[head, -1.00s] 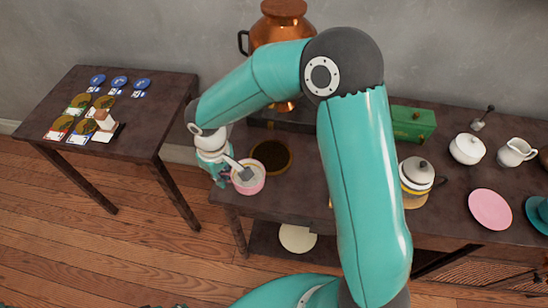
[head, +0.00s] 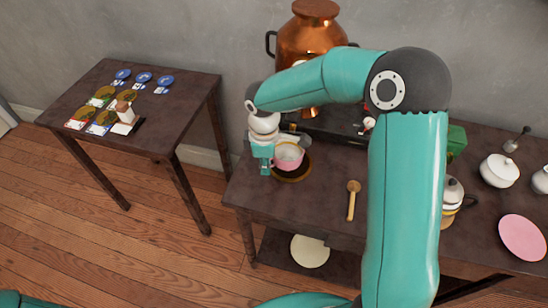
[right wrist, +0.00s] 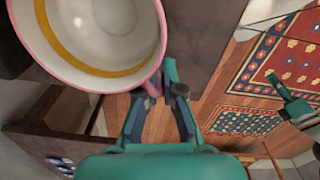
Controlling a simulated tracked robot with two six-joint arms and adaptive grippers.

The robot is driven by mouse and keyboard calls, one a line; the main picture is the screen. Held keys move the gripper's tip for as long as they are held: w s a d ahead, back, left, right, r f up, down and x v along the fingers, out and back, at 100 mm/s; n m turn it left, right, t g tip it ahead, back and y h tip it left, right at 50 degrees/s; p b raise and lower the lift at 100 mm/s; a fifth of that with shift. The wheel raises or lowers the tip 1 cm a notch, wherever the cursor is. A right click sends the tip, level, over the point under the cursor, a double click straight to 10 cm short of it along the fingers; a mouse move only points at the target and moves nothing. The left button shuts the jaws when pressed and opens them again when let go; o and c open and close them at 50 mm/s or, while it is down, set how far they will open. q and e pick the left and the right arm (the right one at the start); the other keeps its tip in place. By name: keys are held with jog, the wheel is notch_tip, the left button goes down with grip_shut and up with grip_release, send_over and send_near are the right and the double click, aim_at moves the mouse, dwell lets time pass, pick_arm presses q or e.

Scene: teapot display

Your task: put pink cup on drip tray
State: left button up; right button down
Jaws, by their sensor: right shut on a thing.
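The pink cup (head: 289,158) has a white inside with a gold band, seen from above in the right wrist view (right wrist: 95,40). My right gripper (head: 270,160) is shut on the cup's handle side, and its fingers (right wrist: 160,88) meet at the pink rim's edge. The cup looks upright over the round brown drip tray (head: 292,178), covering much of it. I cannot tell whether the cup touches the tray. A teal gripper, apparently my left (right wrist: 285,98), shows at the right of the right wrist view; its jaw state is unclear.
A copper urn (head: 312,38) on a dark base stands just behind the cup. A wooden spoon (head: 352,198) lies right of the tray. A card table (head: 175,112) stands left.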

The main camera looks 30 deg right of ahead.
jog(key=shift+w+d, duration=1.05)
jog(key=shift+d, duration=0.2)
jog(key=shift+f+p, duration=0.35)
jog(key=shift+f, duration=1.4)
jog(key=shift+f, duration=0.1)
jog(key=c, duration=1.3)
grip_release()
notch_tip(320, 180, up, 12)
jog(key=shift+r, duration=0.1)
